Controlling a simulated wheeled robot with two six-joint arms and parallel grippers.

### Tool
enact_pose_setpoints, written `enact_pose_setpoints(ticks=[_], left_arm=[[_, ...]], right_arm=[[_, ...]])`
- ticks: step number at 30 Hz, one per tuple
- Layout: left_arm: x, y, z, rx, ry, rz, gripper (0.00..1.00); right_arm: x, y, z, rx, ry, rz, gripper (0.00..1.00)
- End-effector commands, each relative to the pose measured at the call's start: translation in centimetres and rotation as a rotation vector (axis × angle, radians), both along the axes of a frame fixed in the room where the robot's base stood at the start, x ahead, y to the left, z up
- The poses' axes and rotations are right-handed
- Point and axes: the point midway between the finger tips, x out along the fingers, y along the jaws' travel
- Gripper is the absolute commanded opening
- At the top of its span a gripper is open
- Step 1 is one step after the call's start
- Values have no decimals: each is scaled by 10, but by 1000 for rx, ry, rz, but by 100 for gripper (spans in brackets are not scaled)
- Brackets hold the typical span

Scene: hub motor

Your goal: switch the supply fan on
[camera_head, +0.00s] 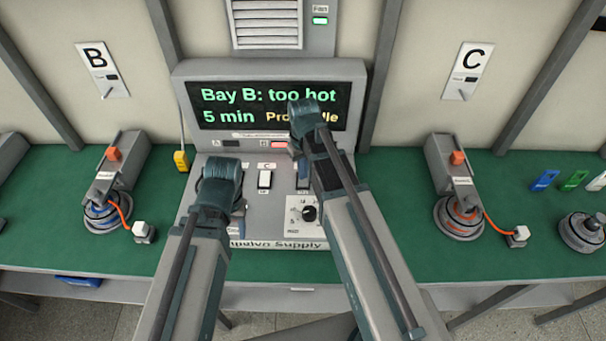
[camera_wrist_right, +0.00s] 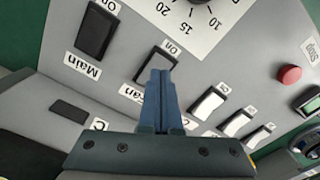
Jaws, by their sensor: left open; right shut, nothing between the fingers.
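The dark fan rocker switch (camera_wrist_right: 157,66) shows in the right wrist view, with "On" at one end and a partly covered "Fan" label at the other. In the head view it is a dark rocker (camera_head: 303,179) beside my right arm. My right gripper (camera_wrist_right: 161,76) is shut and empty, its fingertips overlapping the switch's near end; I cannot tell whether they touch it. A small lamp (camera_head: 320,21) under a "Fan" label at the top glows green. My left gripper (camera_head: 221,172) is over the panel's left side; its fingers are mostly hidden.
The dark Main switch (camera_wrist_right: 97,29) sits beside the fan switch. White switches (camera_wrist_right: 207,104), a red stop button (camera_wrist_right: 290,75) and a dial (camera_head: 309,214) share the panel. The display (camera_head: 226,108) reads "Bay B: too hot". Hub motors (camera_head: 106,214) stand on the green bench on both sides.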

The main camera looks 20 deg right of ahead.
Motion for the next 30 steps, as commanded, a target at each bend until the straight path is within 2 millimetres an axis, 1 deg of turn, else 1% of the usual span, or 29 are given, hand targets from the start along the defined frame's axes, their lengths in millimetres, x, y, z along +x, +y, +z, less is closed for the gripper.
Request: enact_pose_setpoints(ticks=[1, 16, 19, 26, 28, 29, 30], left_arm=[[0, 0, 8, 0, 0, 0, 50], [0, 0, 46, 0, 0, 0, 50], [0, 0, 48, 0, 0, -1, 50], [0, 0, 47, 0, 0, -1, 50], [0, 0, 47, 0, 0, -1, 50], [0, 0, 47, 0, 0, 0, 50], [0, 0, 47, 0, 0, 0, 50]], right_arm=[[0, 0, 8, 0, 0, 0, 0], [0, 0, 46, 0, 0, 0, 0], [0, 0, 48, 0, 0, 0, 0], [0, 0, 47, 0, 0, 0, 0], [-5, 4, 47, -2, 1, 4, 0], [-10, 9, 47, -5, 3, 8, 0], [-21, 19, 47, -10, 7, 15, 0]])
